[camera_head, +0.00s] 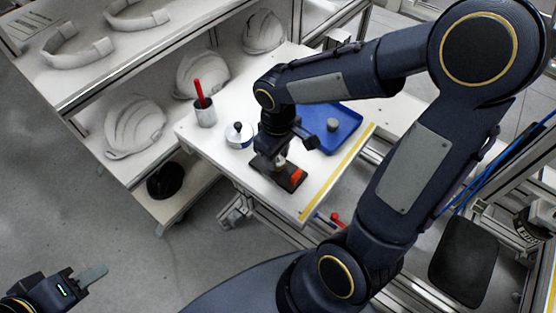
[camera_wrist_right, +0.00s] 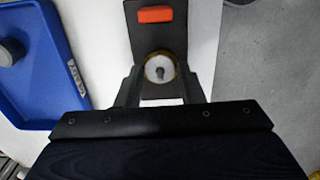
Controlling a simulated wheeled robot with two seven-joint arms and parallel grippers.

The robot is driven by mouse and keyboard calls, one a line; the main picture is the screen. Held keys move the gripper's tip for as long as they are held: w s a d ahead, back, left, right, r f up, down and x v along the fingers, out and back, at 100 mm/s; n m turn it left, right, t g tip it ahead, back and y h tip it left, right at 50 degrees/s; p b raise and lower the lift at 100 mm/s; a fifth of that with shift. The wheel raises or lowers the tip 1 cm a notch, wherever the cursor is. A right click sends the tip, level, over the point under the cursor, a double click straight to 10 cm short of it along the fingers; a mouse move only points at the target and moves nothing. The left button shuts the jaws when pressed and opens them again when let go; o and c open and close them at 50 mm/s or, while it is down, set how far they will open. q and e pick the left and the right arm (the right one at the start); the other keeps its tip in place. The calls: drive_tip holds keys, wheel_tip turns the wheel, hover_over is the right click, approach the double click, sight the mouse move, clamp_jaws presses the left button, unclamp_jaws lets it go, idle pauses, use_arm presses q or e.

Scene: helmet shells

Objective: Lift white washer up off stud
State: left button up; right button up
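The white washer (camera_wrist_right: 160,68) sits around a small grey stud (camera_wrist_right: 160,72) on a dark plate (camera_wrist_right: 158,38). A brass-coloured rim shows around the washer. In the head view the dark plate (camera_head: 265,170) lies on the white table, and my right gripper (camera_head: 281,152) is just above it, pointing down and hiding most of the stud area. In the wrist view my right gripper's fingers (camera_wrist_right: 161,82) stand apart on either side of the washer, very near its edges; contact is not clear. My left gripper (camera_head: 90,274) is at the lower left, away from the table, its fingers seen edge-on.
An orange block (camera_wrist_right: 155,14) is on the dark plate. A blue tray (camera_head: 345,134) holding a grey cylinder (camera_head: 333,125) lies to the right. A cup with a red marker (camera_head: 205,116) and a white, black-knobbed object (camera_head: 238,136) stand left. Helmet shells (camera_head: 133,127) fill the shelf.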

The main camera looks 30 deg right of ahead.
drive_tip(key=shift+c, duration=0.4)
drive_tip(key=shift+c, duration=1.4)
drive_tip(key=shift+r, duration=0.15)
drive_tip(key=shift+r+p, duration=0.6)
drive_tip(key=shift+r+p, duration=0.6)
drive_tip(key=shift+r, duration=0.1)
drive_tip(key=shift+r+p, duration=0.3)
